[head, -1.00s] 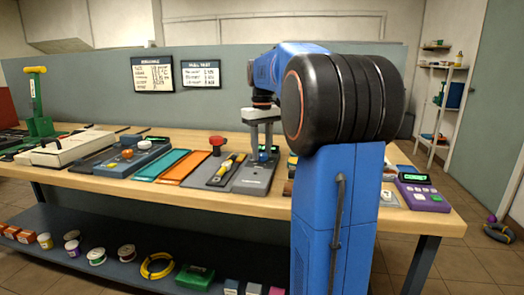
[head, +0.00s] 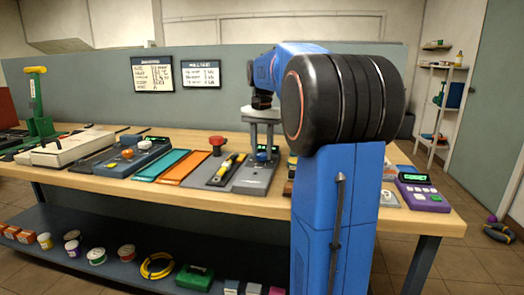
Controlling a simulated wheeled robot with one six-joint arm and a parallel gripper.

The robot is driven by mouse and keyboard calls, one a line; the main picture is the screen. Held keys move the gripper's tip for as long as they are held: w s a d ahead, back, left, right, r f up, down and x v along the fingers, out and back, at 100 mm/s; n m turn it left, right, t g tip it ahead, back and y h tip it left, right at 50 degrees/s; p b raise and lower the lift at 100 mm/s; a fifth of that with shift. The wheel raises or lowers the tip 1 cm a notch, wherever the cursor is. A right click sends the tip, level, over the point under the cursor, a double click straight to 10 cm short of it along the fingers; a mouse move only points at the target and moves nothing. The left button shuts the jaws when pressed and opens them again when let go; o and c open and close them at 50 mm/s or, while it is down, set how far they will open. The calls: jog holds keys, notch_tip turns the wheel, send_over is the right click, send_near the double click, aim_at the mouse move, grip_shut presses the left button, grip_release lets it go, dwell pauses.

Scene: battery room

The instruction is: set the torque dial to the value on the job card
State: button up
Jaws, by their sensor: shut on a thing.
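My gripper (head: 262,146) points straight down over a grey device (head: 252,182) near the middle of the workbench. The dial's setting is too small to read. Two cards hang on the grey partition: a left card (head: 152,74) and a right card (head: 201,74). Their rows of text are too blurred to read, and I cannot tell which is the job card.
A purple device (head: 424,197) sits at the right end. My arm hides part of the bench.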

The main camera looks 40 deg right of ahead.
aim_at(262, 154)
jog(key=m, duration=0.7)
dwell(0.6)
jog(key=o, duration=1)
jog(key=shift+o, duration=0.2)
notch_tip(262, 154, up, 17)
jog(key=shift+r, duration=0.2)
